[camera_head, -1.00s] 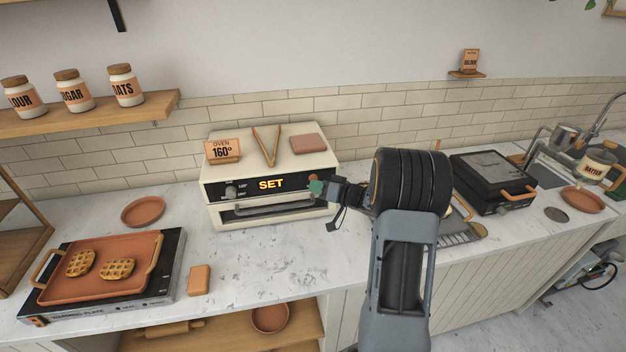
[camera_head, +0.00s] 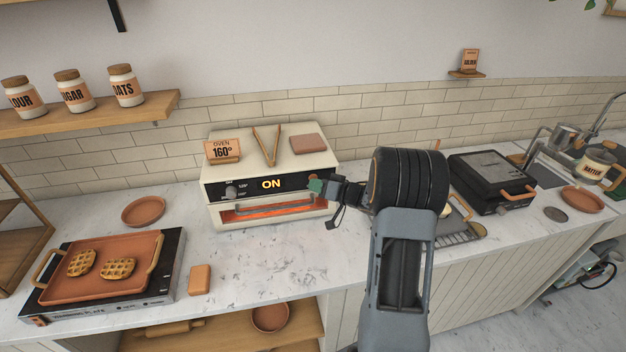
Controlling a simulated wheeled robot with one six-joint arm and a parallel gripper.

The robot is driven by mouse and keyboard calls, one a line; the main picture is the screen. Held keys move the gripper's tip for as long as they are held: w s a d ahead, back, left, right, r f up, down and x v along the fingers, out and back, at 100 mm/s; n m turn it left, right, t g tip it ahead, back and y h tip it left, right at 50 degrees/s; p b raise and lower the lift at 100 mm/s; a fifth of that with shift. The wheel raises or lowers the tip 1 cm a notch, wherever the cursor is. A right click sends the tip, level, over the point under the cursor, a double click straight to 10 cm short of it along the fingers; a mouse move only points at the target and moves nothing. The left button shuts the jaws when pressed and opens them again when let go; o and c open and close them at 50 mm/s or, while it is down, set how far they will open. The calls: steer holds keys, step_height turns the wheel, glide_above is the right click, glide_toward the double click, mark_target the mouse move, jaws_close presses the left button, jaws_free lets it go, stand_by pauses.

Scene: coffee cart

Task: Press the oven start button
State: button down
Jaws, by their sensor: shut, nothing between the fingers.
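The cream oven (camera_head: 215,192) stands on the counter against the tiled wall. Its display (camera_head: 271,184) reads ON, and an orange glow shows behind its front window (camera_head: 268,212). A dial (camera_head: 231,192) sits left of the display. My gripper (camera_head: 316,187) is shut and empty, with its tip at the right end of the oven's front panel.
Tongs (camera_head: 266,146), a 160° sign (camera_head: 222,151) and a flat block (camera_head: 307,143) lie on the oven. A tray with two waffles (camera_head: 75,291) sits on a warming plate at left. A black waffle iron (camera_head: 490,180) stands at right. The counter before the oven is clear.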

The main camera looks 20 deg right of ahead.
steer(key=shift+s, duration=0.1)
steer(key=shift+s+a, duration=0.15)
steer(key=shift+s, duration=0.5)
steer(key=shift+s, duration=0.1)
steer(key=shift+s+a+p, duration=0.25)
steer(key=shift+s+p, duration=0.15)
steer(key=shift+s, duration=0.8)
steer(key=shift+s+a+p, duration=0.25)
steer(key=shift+s+p, duration=0.15)
steer(key=shift+s, duration=0.75)
